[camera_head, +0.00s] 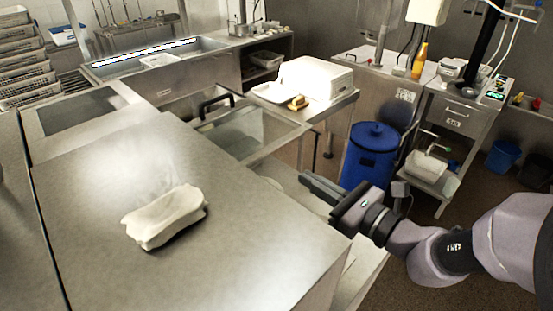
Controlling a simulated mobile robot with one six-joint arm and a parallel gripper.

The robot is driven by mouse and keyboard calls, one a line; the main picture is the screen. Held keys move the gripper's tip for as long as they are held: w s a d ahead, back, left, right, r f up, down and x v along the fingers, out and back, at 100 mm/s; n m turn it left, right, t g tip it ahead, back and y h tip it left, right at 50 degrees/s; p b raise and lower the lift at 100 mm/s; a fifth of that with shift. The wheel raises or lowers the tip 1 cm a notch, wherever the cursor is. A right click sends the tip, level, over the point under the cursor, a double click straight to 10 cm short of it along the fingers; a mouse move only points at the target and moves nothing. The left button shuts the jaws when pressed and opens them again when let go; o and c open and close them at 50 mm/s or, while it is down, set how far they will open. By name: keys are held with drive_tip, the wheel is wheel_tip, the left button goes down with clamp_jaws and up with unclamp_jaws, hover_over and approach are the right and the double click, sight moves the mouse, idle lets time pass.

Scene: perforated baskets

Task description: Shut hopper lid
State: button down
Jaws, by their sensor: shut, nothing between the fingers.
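A steel-framed bin or basin (287,130) stands beyond the steel counter, near the picture's middle. A black handle (216,101) stands up at its back left, beside a greyish, see-through-looking panel. I cannot tell for sure whether this is the hopper lid or how far open it is. My gripper (306,180) is at the right of the counter, shut and empty. It points left and lies in front of and to the right of the framed bin, apart from the handle.
A steel counter (95,215) fills the left foreground, with a crumpled white cloth (165,216) on it. A blue lidded barrel (371,155) stands behind my gripper. A white box (316,79) sits on the side bench. Stacked perforated baskets (24,60) are at the far left.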

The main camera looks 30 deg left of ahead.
approach(237, 133)
drive_tip(key=v, duration=0.4)
drive_tip(key=shift+d+f+b, duration=0.2)
drive_tip(key=shift+f+b, duration=0.05)
drive_tip(key=shift+b, duration=0.2)
drive_tip(key=p+x, duration=0.3)
drive_tip(key=x, duration=1.1)
drive_tip(key=shift+a, duration=0.3)
